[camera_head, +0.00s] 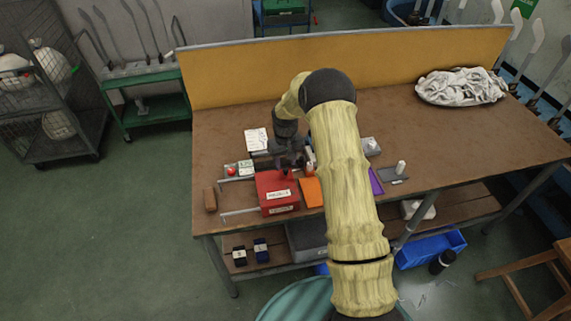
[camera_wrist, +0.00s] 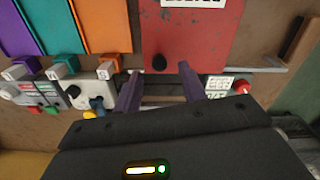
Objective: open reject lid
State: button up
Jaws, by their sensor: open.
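The red reject box (camera_head: 266,184) stands near the front left of the workbench, with white labels on it. Its red lid (camera_wrist: 195,45) fills the upper middle of the wrist view and looks closed. My gripper (camera_head: 288,165) is just behind the box in the head view. In the wrist view my gripper (camera_wrist: 160,72) is open and empty. Whether the fingers touch the lid cannot be told.
Orange (camera_head: 311,192) and purple (camera_head: 376,182) panels lie right of the box. A brown block (camera_head: 210,199) lies to its left. A panel with a red button (camera_wrist: 241,86) is close to my gripper. A grey-white cloth pile (camera_head: 462,86) lies at the back right of the workbench (camera_head: 440,145).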

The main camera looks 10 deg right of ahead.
jog(key=shift+f, duration=1.4)
jog(key=shift+d, duration=0.1)
grip_shut()
